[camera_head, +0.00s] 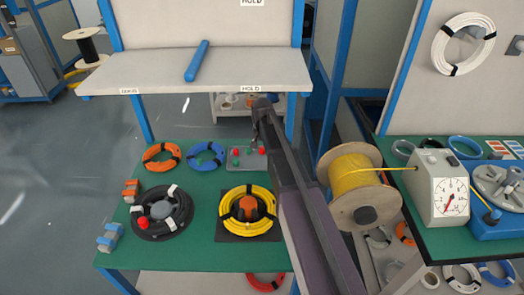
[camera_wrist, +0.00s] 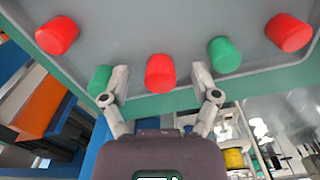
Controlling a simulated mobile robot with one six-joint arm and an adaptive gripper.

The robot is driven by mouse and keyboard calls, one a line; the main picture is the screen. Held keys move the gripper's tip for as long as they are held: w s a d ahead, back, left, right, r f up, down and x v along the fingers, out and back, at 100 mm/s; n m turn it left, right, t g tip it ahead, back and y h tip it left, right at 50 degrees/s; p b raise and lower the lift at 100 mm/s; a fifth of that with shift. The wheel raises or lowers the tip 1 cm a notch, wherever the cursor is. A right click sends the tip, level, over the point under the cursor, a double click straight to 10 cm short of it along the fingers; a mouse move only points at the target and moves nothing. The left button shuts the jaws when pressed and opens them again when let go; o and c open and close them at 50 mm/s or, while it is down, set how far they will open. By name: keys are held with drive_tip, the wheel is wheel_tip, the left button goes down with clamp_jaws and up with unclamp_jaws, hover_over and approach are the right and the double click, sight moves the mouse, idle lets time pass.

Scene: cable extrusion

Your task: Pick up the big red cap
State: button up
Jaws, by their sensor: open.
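Three red caps show in the wrist view: a left one (camera_wrist: 57,35), a middle one (camera_wrist: 160,72) and a right one (camera_wrist: 289,32). They are on a grey tray (camera_wrist: 140,25) with two green caps, a left one (camera_wrist: 100,80) and a right one (camera_wrist: 223,55). I cannot tell for sure which red cap is the big one. My gripper (camera_wrist: 160,80) is open, with the middle red cap lined up between its fingers in the picture. Contact is not visible. In the head view, my dark arm reaches the tray (camera_head: 233,166) and partly covers it.
The tray is on a green table (camera_head: 190,257) with orange (camera_head: 149,152), blue (camera_head: 219,160), yellow (camera_head: 270,208) and black (camera_head: 178,222) cable coils. A white shelf (camera_head: 240,62) stands behind, holding a blue bar (camera_head: 198,60). A yellow cable spool (camera_head: 345,165) is right of my arm.

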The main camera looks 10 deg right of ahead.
drive_tip(key=c, duration=0.8)
drive_tip(key=shift+r, duration=0.1)
wheel_tip(320, 180, up, 3)
drive_tip(key=p, duration=0.3)
drive_tip(key=shift+r, duration=0.1)
drive_tip(key=s+a, duration=0.2)
drive_tip(key=s, duration=0.2)
drive_tip(key=s+a+r+p, duration=0.1)
drive_tip(key=s+a, duration=0.2)
drive_tip(key=s, duration=0.2)
drive_tip(key=s+a+p, duration=0.1)
drive_tip(key=s+a, duration=0.1)
drive_tip(key=s, duration=0.3)
drive_tip(key=shift+s+a+r, duration=0.1)
drive_tip(key=shift+a+r, duration=0.1)
drive_tip(key=shift+r, duration=0.1)
drive_tip(key=shift+c, duration=0.2)
